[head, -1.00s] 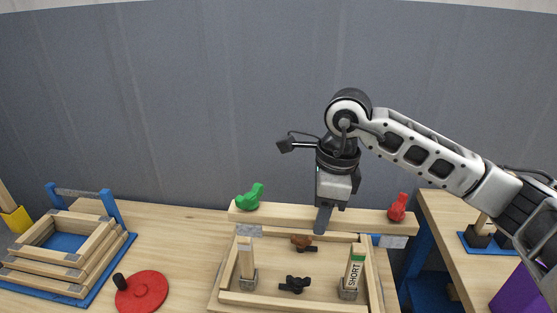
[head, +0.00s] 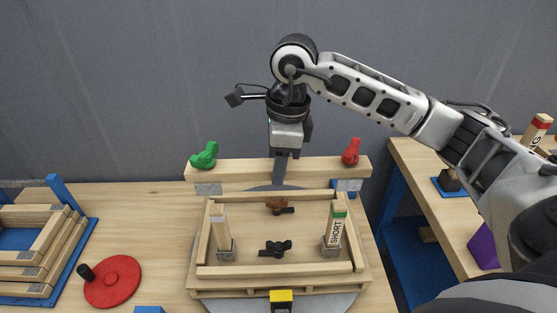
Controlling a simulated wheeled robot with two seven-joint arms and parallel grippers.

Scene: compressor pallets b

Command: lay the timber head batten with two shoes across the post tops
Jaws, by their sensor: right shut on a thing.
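The timber head batten (head: 250,169) is a long pale beam, roughly level, behind the two posts. A grey shoe (head: 208,188) hangs under its left end and a blue-marked shoe (head: 347,186) under its right end. A green piece (head: 204,155) and a red piece (head: 351,152) sit on its top. My right gripper (head: 281,172) points down and is shut on the batten near its middle. The left post (head: 222,235) and the right post (head: 334,231), marked SHORT with a green top band, stand in the pallet frame (head: 270,271). The batten appears apart from both tops. My left gripper is not in view.
A brown clamp-like piece (head: 276,206) and a black one (head: 275,248) lie inside the frame. A red disc (head: 112,282) and stacked timber frames (head: 35,245) are on the left. A second bench (head: 440,190) stands to the right, beyond a gap.

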